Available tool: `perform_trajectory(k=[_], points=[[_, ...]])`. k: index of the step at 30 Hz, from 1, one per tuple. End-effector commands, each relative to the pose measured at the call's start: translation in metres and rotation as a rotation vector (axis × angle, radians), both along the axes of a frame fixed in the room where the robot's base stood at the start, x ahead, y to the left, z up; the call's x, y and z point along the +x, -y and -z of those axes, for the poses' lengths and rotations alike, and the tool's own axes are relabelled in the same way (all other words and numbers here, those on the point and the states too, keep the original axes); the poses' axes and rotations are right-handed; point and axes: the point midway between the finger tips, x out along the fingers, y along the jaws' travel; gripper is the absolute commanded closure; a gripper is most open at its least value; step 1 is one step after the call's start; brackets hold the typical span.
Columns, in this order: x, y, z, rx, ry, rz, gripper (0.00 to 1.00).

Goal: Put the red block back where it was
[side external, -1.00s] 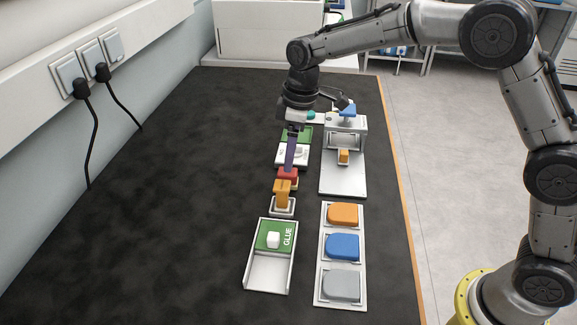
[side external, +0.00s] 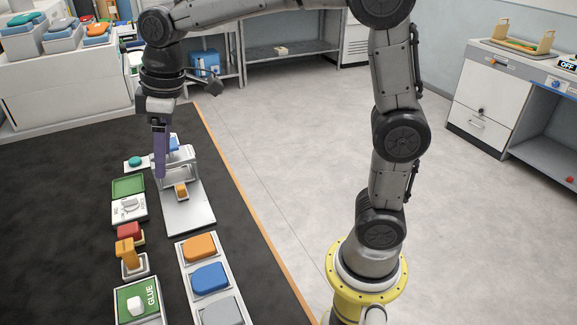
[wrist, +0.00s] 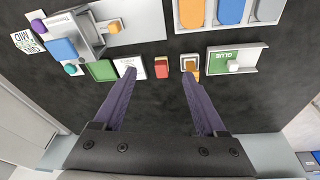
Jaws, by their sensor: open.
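The red block (side external: 130,230) rests low on the dark table, between a white dial unit (side external: 129,208) and an orange block (side external: 126,253) in a white holder. It also shows in the wrist view (wrist: 161,67), beyond the fingertips and free of them. My gripper (side external: 160,176) points down with long purple fingers, raised above the table near the dial unit and a white press-like stand (side external: 188,208). In the wrist view my gripper (wrist: 158,72) is spread wide, with nothing between the fingers. What lies directly beneath the red block is hard to make out.
A tray with orange, blue and grey pads (side external: 208,275) lies to the right of the blocks. The stand holds a small orange block (side external: 181,189). The table's left side is clear.

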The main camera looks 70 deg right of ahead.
Motion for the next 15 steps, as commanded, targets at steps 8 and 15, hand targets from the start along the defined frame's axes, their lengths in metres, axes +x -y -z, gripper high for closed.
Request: perform_trajectory(k=[8, 15], points=[[-0.121, 0.046, -0.015, 0.051, 0.130, 0.274, 0.26], [-0.200, 0.065, 0.013, 0.097, 0.218, 0.461, 0.26]])
